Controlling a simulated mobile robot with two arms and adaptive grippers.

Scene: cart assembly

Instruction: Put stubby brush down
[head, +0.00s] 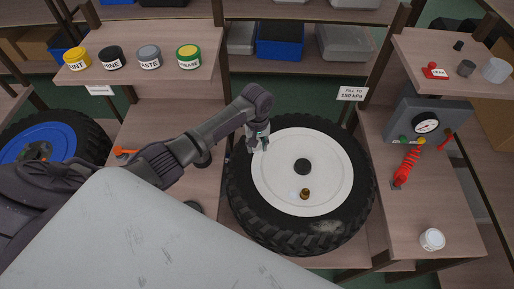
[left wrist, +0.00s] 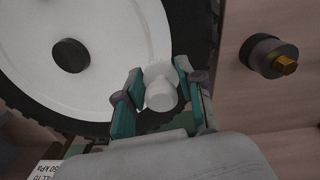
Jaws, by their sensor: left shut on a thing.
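My left gripper (head: 259,146) is over the upper left part of the big wheel's white disc (head: 275,180). In the left wrist view its two teal-padded fingers (left wrist: 156,98) are shut on a pale grey-white, round-ended piece (left wrist: 160,95). My right gripper is not in view.
The wheel has a dark centre cap (head: 302,167) and a brass piece (head: 305,194) on its disc. Several tins (head: 112,58) stand on the left shelf. A gauge box (head: 428,118) and a white jar (head: 432,240) are at right. A dark brass-tipped cylinder (left wrist: 262,52) is beside the wheel.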

